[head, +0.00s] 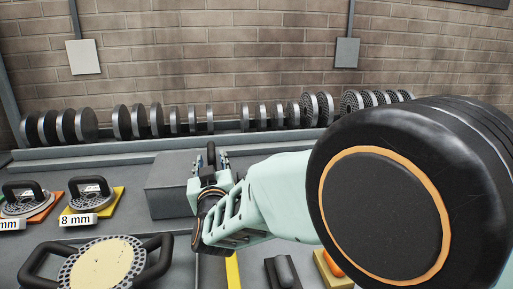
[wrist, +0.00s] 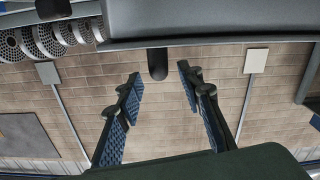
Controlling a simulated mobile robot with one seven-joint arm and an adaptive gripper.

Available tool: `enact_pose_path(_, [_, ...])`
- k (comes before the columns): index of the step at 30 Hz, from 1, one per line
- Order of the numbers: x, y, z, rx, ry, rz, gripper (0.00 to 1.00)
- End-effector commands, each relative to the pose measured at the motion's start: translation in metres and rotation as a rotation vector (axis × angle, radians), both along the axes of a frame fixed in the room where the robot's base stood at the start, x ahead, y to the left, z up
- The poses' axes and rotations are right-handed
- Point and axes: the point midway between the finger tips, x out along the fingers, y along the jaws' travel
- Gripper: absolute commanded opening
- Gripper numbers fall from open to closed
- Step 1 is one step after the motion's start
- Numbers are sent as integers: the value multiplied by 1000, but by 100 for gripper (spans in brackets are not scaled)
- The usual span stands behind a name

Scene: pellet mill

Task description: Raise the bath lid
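A grey box-shaped bath with a flat lid (head: 172,172) stands on the bench in the head view, left of my gripper (head: 219,164). A dark upright handle (head: 211,153) shows by my fingers. In the wrist view a grey edge of the lid (wrist: 220,20) crosses the top, and the dark rounded handle (wrist: 157,64) sticks out from it. My gripper (wrist: 158,76) is open there, its blue-padded fingers apart on either side of the handle in the picture. I cannot tell whether either finger touches it. My arm hides the right part of the bath in the head view.
Several discs (head: 165,120) stand in a rack along the back wall. A die with two dark handles (head: 100,264) lies at front left, near the 8 mm plate (head: 97,201). A dark block (head: 284,272) and a yellow pad (head: 330,272) lie at front right.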

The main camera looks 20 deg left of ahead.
Motion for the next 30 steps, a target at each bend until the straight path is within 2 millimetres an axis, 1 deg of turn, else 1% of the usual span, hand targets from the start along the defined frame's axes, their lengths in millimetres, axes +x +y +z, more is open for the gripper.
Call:
enact_pose_path(1, [10, 4, 0, -1, 1, -2, 34])
enact_pose_path(6, [36, 19, 1, 0, 1, -1, 34])
enact_pose_path(12, [56, 30, 0, 0, 1, -1, 34])
enact_pose_path(17, [63, 34, 1, 1, 0, -1, 34])
enact_pose_path(25, [64, 34, 1, 1, 0, -1, 34])
enact_pose_path(26, [64, 35, 1, 1, 0, -1, 32])
enact_pose_path(30, [64, 34, 1, 1, 0, -1, 17])
